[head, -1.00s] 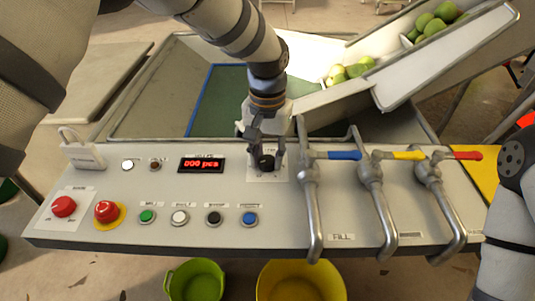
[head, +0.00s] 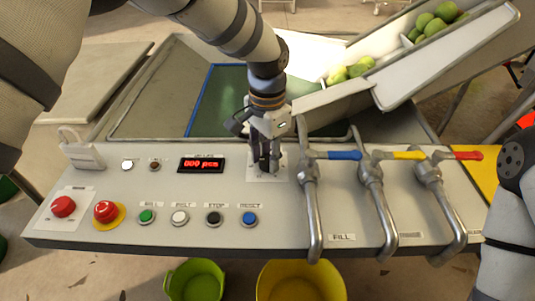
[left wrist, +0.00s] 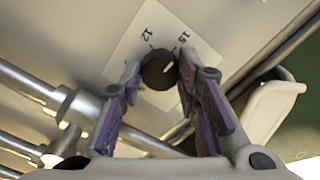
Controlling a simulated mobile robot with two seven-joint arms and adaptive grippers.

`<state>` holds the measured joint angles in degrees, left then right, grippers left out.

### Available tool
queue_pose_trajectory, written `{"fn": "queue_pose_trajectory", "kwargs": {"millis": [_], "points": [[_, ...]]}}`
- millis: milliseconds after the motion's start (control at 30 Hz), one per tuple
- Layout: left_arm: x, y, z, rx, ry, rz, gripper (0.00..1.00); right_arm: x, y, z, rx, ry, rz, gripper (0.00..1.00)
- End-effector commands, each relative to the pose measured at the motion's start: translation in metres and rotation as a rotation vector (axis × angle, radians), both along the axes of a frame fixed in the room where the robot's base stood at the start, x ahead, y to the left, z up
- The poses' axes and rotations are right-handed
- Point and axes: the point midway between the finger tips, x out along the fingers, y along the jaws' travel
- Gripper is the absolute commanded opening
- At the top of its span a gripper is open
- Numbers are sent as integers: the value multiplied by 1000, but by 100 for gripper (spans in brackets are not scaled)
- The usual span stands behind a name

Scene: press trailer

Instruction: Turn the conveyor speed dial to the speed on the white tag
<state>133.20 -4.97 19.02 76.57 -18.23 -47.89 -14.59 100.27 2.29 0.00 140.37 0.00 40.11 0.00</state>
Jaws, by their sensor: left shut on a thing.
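The black conveyor speed dial (left wrist: 160,70) sits on a white scale plate (left wrist: 125,52); the numbers 12 and 15 show beside it in the left wrist view. Its white pointer mark slants toward the 15 side. My left gripper (head: 264,164) points down at the panel with its fingers on opposite sides of the dial, shut on it. In the head view the fingers mostly hide the dial. I cannot make out a white tag with a readable speed. My right gripper is not in view.
Right of the dial stand metal valve pipes with blue (head: 345,155), yellow (head: 408,155) and red (head: 468,155) handles. A red display (head: 201,164), several push buttons and a red emergency stop (head: 106,211) lie left. A chute (head: 450,55) holds green fruit.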

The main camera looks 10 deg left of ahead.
Motion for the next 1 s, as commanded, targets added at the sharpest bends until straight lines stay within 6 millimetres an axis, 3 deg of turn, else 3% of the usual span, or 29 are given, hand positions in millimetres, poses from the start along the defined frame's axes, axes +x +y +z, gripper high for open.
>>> {"fn": "queue_pose_trajectory", "kwargs": {"millis": [433, 467, 533, 833, 1000], "points": [[-1, 1, -3, 2, 5, -9, 2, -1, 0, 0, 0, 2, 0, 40], [-1, 1, -3, 2, 5, -9, 37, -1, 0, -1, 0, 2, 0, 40], [-1, 1, -2, 2, 5, -9, 51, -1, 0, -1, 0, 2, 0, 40], [0, 0, 1, 1, 1, -8, 51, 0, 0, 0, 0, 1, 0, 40], [1, 0, 31, 0, -3, -7, 51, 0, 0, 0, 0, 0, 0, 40]]}}
